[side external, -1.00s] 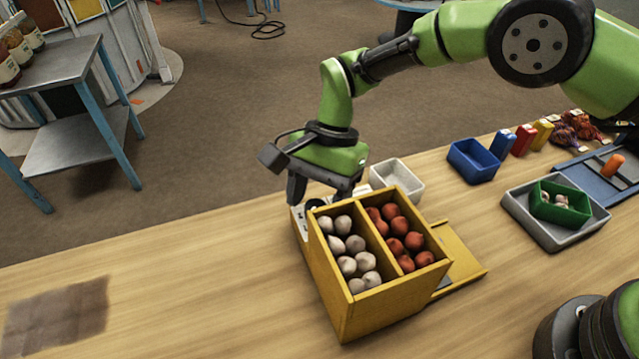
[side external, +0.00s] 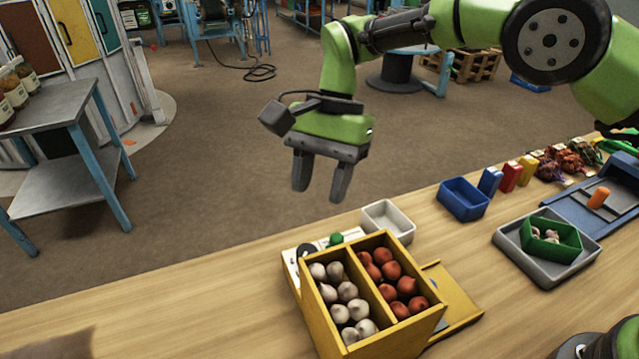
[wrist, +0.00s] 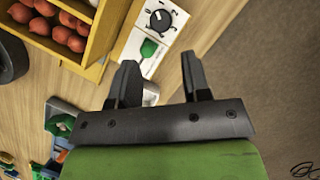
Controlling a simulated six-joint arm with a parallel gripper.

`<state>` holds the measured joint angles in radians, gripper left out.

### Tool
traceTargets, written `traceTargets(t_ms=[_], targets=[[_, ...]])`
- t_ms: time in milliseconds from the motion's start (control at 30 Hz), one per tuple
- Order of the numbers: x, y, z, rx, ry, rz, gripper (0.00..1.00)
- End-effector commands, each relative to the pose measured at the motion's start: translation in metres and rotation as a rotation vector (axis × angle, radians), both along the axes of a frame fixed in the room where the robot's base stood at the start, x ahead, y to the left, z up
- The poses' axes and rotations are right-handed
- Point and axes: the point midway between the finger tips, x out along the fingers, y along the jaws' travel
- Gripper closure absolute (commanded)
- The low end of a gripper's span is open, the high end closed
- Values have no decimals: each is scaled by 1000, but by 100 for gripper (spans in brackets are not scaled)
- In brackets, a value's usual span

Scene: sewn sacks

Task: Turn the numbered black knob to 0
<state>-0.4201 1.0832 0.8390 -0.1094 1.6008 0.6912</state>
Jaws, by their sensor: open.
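The black knob (wrist: 160,20) sits on a white panel with a dial of printed numbers. A white mark shows on it, but I cannot tell surely which number it points to. In the side view the knob (side external: 306,250) is partly hidden behind the yellow box. A green part (wrist: 149,48) is beside it on the same panel, also seen in the side view (side external: 336,239). My gripper (side external: 320,192) is open and empty, raised well above the panel and apart from the knob. Its two fingers (wrist: 160,62) show spread in the wrist view.
The two-compartment yellow box (side external: 326,308) holds white bulbs and red-brown onions, in front of the panel. A white bin (side external: 402,229) stands behind it. A blue bin (side external: 463,203) and a grey tray (side external: 506,247) are to the right.

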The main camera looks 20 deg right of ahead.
Motion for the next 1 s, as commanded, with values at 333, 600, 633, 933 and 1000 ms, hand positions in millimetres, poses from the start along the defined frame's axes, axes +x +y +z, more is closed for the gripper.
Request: traceTargets(t_ms=[333,600,633,933,1000], targets=[[-26,33,5,-183,-333,748,56],[-26,31,-41,-184,-330,747,56],[-26,31,-47,-183,-330,747,56],[-26,32,-85,-181,-334,744,56],[-26,32,-88,-181,-333,743,56]])
